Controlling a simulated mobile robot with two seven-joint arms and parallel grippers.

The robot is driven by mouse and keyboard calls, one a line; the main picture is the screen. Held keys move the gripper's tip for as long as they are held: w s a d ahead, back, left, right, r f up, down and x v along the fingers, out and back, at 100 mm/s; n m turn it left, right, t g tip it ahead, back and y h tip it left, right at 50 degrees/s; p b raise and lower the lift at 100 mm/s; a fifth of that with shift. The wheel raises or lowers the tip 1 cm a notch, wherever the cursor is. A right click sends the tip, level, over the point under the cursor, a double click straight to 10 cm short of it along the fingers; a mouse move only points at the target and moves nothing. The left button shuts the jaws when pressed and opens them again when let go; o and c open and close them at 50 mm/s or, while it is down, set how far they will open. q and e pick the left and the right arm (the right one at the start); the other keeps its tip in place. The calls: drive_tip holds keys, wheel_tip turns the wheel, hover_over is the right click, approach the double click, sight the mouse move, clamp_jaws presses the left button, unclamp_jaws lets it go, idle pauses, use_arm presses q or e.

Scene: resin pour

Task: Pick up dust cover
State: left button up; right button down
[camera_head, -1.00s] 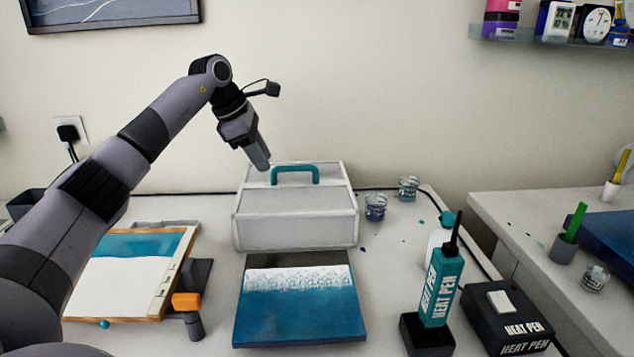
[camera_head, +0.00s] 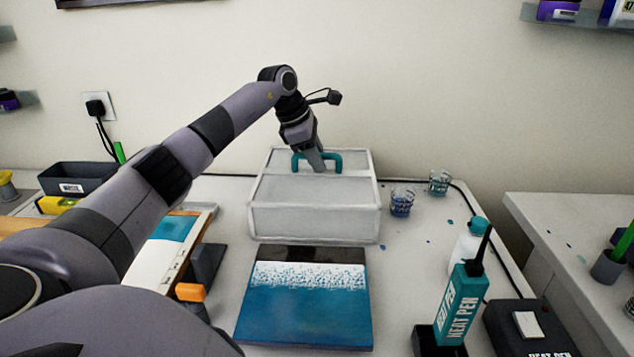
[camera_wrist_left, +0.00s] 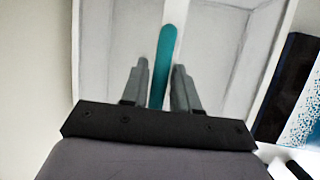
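The dust cover (camera_head: 314,214) is a pale grey box with a teal handle (camera_head: 331,156) on top. It stands at the back middle of the table, behind a blue and white panel. My left gripper (camera_head: 318,166) is at the handle from above. In the left wrist view the teal handle (camera_wrist_left: 166,60) runs between the two fingers of my left gripper (camera_wrist_left: 160,80), with a gap on each side. The gripper is open around it. The cover's pale top (camera_wrist_left: 215,50) lies beneath. My right gripper is not in view.
The blue and white panel (camera_head: 305,305) lies in front of the cover. Glass jars (camera_head: 402,202) stand to its right. A teal heat pen (camera_head: 462,300) stands in a dark holder at the front right. A framed panel (camera_head: 165,245) and an orange-topped tool (camera_head: 190,292) are at left.

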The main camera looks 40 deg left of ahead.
use_arm(q)
clamp_jaws()
idle(1.4)
